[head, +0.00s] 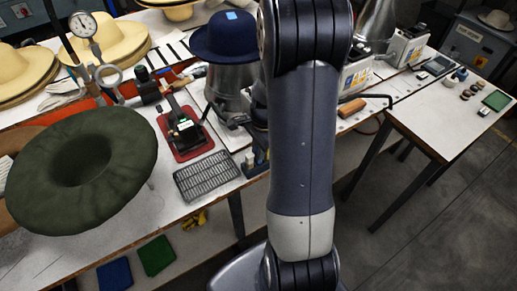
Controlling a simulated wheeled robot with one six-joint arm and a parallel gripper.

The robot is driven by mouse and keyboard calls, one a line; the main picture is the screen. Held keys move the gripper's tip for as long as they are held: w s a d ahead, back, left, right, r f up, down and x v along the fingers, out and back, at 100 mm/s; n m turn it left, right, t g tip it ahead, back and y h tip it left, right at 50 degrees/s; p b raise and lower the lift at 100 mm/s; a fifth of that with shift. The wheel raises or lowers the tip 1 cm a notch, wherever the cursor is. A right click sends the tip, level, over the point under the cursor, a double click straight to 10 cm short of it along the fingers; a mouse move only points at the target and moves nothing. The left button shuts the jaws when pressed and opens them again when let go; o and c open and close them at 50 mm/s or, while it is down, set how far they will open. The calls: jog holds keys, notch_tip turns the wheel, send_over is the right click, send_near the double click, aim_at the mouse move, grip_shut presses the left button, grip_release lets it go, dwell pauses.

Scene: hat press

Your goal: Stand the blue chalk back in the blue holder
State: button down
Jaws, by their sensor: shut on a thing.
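A small dark blue holder (255,168) stands at the table's front edge, just left of my arm and right of a grey grated tray. A pale stub (249,158) and darker upright pieces show at it, too small to tell apart. I cannot make out the blue chalk for certain. My arm's big grey link rises through the middle of the view and covers the area right of the holder. Dark parts show at the link's left edge above the holder, but I cannot make out my gripper's fingertips there. My gripper appears hidden behind my arm.
A grated tray (207,176) lies beside the holder. A black device on a red mat (190,148) and a silver pot under a blue hat (225,38) stand behind. A large green hat (82,170) fills the left. A side table (440,115) stands right.

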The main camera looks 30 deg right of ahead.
jog(key=c, duration=1.3)
grip_release()
jog(key=shift+o, duration=0.2)
jog(key=shift+d+r+p, duration=0.15)
jog(key=shift+r+p, duration=1.4)
jog(key=shift+r, duration=0.35)
jog(key=shift+d+r+p, duration=0.1)
jog(key=shift+r+p, duration=1.4)
jog(key=shift+r, duration=0.35)
jog(key=shift+f, duration=0.2)
jog(key=f+b, duration=0.6)
jog(key=f, duration=0.1)
jog(key=shift+a+f, duration=0.1)
jog(key=shift+a, duration=0.15)
jog(key=shift+r, duration=0.2)
